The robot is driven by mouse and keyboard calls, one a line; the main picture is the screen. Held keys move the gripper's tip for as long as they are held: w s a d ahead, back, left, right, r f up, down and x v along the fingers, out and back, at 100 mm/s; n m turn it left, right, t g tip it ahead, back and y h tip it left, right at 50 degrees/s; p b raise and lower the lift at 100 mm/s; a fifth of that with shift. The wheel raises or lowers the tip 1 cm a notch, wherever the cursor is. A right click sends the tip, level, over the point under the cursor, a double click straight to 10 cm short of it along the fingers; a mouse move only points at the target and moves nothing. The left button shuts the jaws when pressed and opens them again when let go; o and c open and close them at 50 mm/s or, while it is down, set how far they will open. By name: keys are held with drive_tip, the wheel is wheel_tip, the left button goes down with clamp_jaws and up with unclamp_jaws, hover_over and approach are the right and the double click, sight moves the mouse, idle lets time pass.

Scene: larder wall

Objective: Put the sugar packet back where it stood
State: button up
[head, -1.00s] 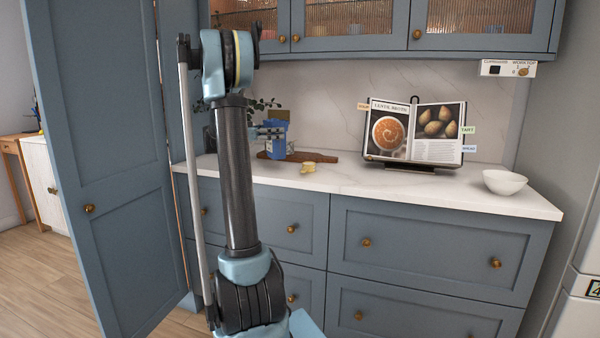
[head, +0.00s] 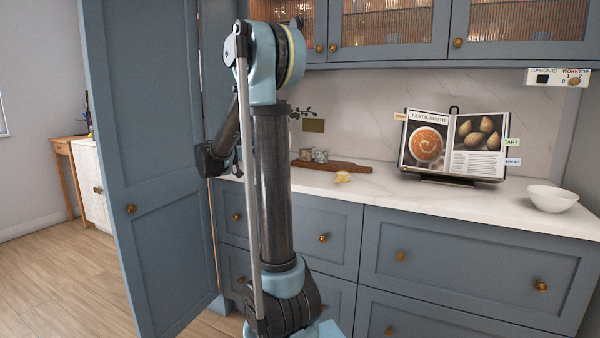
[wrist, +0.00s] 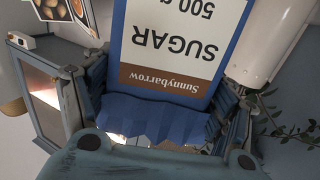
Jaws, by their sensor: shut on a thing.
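The sugar packet (wrist: 178,45) fills the upper middle of the wrist view. It is blue and white with a brown band, and its lettering reads upside down there. My gripper (wrist: 160,92) is shut on it, one finger along each side, near its ruffled blue end. In the head view the packet and my fingers are hidden; only my dark wrist part shows left of my upright arm. A tall blue cupboard door (head: 150,165) stands open at the left in the head view. The spot where the packet stood cannot be told.
Leaves (wrist: 290,125) show right of my gripper. Worktop between cookbook and bowl is clear.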

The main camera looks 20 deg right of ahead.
drive_tip(key=f+x, duration=0.3)
drive_tip(key=x, duration=1.4)
drive_tip(key=shift+d+f, duration=0.15)
drive_tip(key=shift+d, duration=0.15)
drive_tip(key=o, duration=1.4)
drive_tip(key=shift+c, duration=0.2)
